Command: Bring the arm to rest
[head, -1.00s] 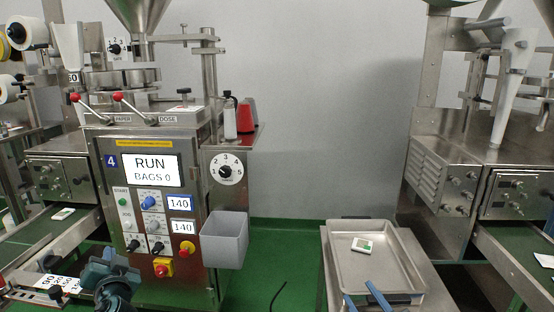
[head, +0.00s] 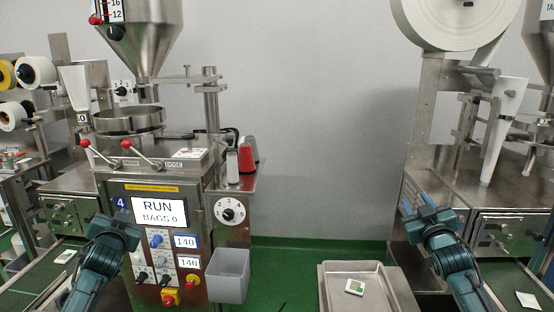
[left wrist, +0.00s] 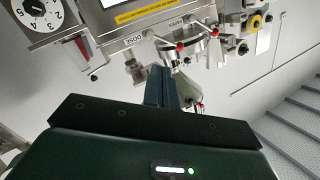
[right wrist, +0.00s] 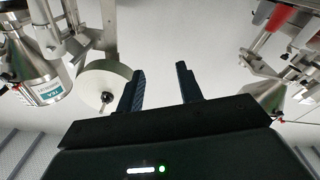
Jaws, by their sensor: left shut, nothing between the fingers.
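My left gripper (head: 119,211) is raised in front of the teabag machine's control panel in the head view. In the left wrist view its fingers (left wrist: 161,88) are together with nothing between them. My right gripper (head: 420,204) is raised at the right, in front of the right-hand machine. In the right wrist view its two fingers (right wrist: 160,88) stand apart with nothing between them. The machine (head: 213,204) shows RUN and BAGS 0 on its screen (head: 159,212).
A steel tray (head: 336,274) holding a small white and green packet (head: 355,287) stands at the lower middle. A grey bin (head: 228,277) hangs on the machine's right side. The right-hand machine (head: 425,185) stands behind my right arm. Bare wall lies between the machines.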

